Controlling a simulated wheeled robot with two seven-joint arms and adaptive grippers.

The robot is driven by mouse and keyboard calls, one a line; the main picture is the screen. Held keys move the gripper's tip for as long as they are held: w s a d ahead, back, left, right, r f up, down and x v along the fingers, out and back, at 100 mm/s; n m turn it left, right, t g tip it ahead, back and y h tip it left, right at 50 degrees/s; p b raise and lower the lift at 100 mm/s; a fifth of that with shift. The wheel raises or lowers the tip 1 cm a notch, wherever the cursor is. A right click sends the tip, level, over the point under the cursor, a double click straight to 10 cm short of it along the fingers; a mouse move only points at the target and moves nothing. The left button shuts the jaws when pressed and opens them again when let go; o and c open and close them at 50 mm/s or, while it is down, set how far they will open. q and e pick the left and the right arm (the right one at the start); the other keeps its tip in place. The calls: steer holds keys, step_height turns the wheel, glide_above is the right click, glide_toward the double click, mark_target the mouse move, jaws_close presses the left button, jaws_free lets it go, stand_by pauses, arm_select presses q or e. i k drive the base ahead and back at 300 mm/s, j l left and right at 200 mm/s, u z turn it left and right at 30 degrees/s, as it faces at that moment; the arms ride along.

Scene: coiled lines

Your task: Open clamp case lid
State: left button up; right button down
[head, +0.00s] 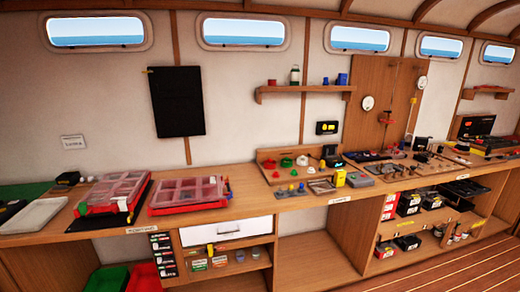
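Two red cases with clear, compartmented lids sit on the left part of the wooden bench. The left case (115,190) rests on or against something black, with its lid seemingly a little raised at the back; I cannot tell for sure. The right case (188,193) lies flat and its lid looks shut. Which of them is the clamp case I cannot tell, as no label is readable. Neither of my grippers shows in the head view.
The bench (250,207) is clear just right of the cases. A pale slab (33,215) lies left of them. A white drawer (226,230) is below. Small tools and parts crowd a wooden tray (295,172) and the bench further right. Green and red bins (110,278) stand underneath.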

mark_target(177, 197)
steer(key=i+u, duration=0.25)
steer(key=i, duration=0.45)
steer(key=i+l+u, duration=0.2)
steer(key=i, duration=0.5)
